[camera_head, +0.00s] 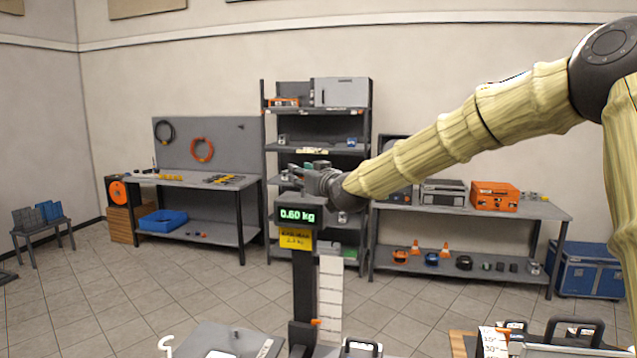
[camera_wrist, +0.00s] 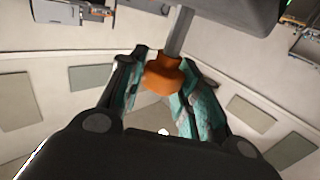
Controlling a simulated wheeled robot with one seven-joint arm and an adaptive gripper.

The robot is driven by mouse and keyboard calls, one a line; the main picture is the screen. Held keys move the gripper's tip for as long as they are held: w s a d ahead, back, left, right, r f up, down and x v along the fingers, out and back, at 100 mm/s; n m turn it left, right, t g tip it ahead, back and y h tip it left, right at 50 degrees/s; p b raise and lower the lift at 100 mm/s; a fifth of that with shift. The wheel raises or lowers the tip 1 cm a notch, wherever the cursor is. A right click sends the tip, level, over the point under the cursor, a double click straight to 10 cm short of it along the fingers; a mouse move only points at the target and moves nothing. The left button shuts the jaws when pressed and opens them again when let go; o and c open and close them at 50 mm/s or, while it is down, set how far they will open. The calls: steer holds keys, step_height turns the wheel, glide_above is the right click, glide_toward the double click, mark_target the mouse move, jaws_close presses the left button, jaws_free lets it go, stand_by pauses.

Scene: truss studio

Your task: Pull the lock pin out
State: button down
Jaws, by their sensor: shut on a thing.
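The lock pin (camera_wrist: 163,72) shows in the wrist view as an orange knob on a straight grey shaft. The shaft (camera_wrist: 179,32) runs up to the grey block (camera_wrist: 225,12) at the top edge; whether its end sits inside cannot be told. My gripper (camera_wrist: 160,88) has its teal-lined fingers closed around the knob, one on each side. In the head view my gripper (camera_head: 312,178) is at the top of a dark post (camera_head: 303,285), just above a display (camera_head: 297,215) reading 0.60 kg. The pin cannot be made out there.
A yellow label (camera_head: 296,239) hangs below the display, and a white scale strip (camera_head: 331,290) stands beside the post. A grey plate (camera_head: 222,340) is at the lower left. Shelving (camera_head: 318,150) and workbenches stand behind, with open tiled floor between.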

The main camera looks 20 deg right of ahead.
steer(key=shift+w+d+r, duration=0.1)
steer(key=shift+r, duration=0.25)
steer(key=c, duration=1)
jaws_free()
steer(key=shift+c, duration=0.2)
steer(key=shift+f, duration=0.1)
steer(key=shift+s, duration=0.25)
steer(key=v, duration=1.1)
steer(key=shift+s, duration=0.25)
steer(key=shift+d, duration=0.15)
